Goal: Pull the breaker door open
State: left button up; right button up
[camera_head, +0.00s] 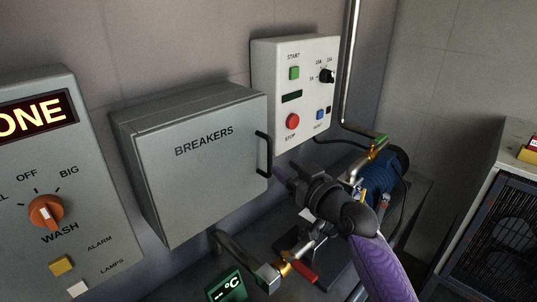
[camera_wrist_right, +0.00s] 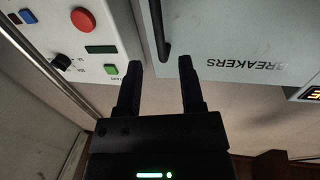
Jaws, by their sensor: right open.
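The grey breaker box (camera_head: 205,160) hangs on the wall, with BREAKERS written on its door; the door looks shut. It also shows upside down in the wrist view (camera_wrist_right: 250,30). Its black bar handle (camera_head: 264,154) stands upright at the door's right edge. My right gripper (camera_head: 284,178) is just right of and below the handle, open and empty. In the wrist view the handle (camera_wrist_right: 164,35) lies beyond the fingertips (camera_wrist_right: 159,64), in line with the gap between them, and looks not touched. My left gripper is not in view.
A white control panel (camera_head: 297,85) with buttons and a knob is on the wall right of the box. A wash panel (camera_head: 62,190) is at left.

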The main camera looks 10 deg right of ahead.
aim_at(271, 158)
jog(key=b+x, duration=0.1)
jog(key=x, duration=0.4)
jog(key=shift+w+a+f, duration=0.1)
jog(key=shift+w+f, duration=0.1)
jog(key=shift+w, duration=0.15)
jog(key=shift+w+a+r+b, duration=0.1)
jog(key=shift+w+a+b, duration=0.25)
jog(key=shift+w, duration=0.25)
jog(key=shift+d, duration=0.1)
grip_shut()
dwell(0.4)
